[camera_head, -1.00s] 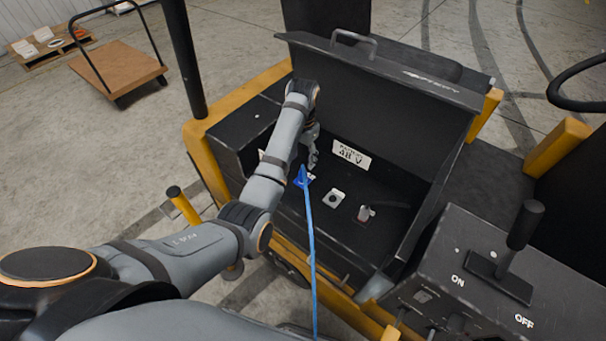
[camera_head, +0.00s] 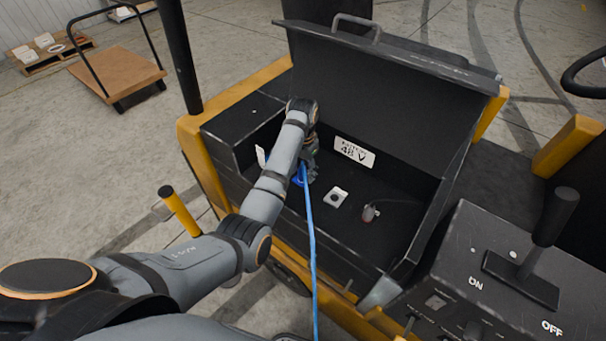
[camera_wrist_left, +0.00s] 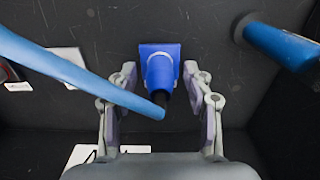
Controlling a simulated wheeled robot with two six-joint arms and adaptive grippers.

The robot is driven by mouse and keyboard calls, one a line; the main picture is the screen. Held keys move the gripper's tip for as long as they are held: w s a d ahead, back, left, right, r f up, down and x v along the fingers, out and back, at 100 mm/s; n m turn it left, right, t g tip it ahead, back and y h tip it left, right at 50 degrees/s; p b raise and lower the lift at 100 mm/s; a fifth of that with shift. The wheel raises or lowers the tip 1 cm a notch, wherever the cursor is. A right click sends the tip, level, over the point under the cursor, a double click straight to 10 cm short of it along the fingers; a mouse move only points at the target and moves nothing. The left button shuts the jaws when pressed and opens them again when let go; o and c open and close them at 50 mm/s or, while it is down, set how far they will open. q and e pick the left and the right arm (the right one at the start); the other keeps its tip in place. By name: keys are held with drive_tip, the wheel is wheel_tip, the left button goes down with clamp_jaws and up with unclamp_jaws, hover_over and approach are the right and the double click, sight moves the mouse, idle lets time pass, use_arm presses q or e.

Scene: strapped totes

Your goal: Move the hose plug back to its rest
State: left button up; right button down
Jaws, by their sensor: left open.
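The blue hose plug (camera_wrist_left: 160,72) sits at a square blue plate (camera_wrist_left: 173,48) on the dark surface in the left wrist view. Its blue hose (camera_wrist_left: 70,70) runs from its near end to the upper left. My left gripper (camera_wrist_left: 163,82) is open, with one finger on each side of the plug; contact is not clear. In the head view the gripper (camera_head: 309,168) is down inside the open black box and partly hides the blue part (camera_head: 297,181). The hose (camera_head: 312,250) hangs toward me over the box's front edge. My right gripper is not in view.
A white plate with a dark hole (camera_head: 335,197) and a small capped fitting (camera_head: 370,212) lie right of the gripper. A "48 V" label (camera_head: 354,151) is on the back wall. The raised lid (camera_head: 400,90) stands behind. Another blue cylinder (camera_wrist_left: 282,45) is at upper right in the wrist view.

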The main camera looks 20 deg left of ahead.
use_arm(q)
drive_tip(key=shift+f, duration=0.3)
idle(0.5)
drive_tip(key=shift+p, duration=0.6)
idle(0.5)
drive_tip(key=shift+p, duration=0.55)
